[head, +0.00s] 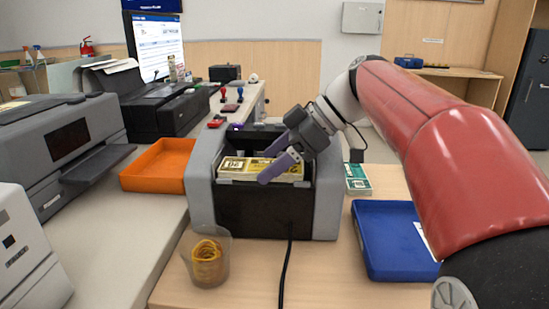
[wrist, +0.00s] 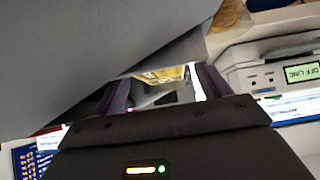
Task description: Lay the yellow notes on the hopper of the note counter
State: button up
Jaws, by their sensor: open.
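The yellow notes (head: 262,167) lie as a bundle in the top hopper of the grey and black note counter (head: 210,200) in the head view. My gripper (head: 270,163) is at the hopper with its purple fingers apart, close over the notes. From the head view I cannot tell whether a finger touches them. In the wrist view the yellow notes (wrist: 165,74) show beyond the open fingers (wrist: 160,85), with a gap between. A large grey surface fills the upper left of the wrist view.
A clear cup of rubber bands (head: 207,262) stands at the counter's front left. A blue tray (head: 395,245) and green notes (head: 357,180) are to the right. An orange tray (head: 158,165) is at the left. A black cable runs down the front.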

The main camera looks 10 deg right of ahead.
jog(key=p+v, duration=0.1)
jog(key=v, duration=1.1)
jog(key=shift+r, duration=0.1)
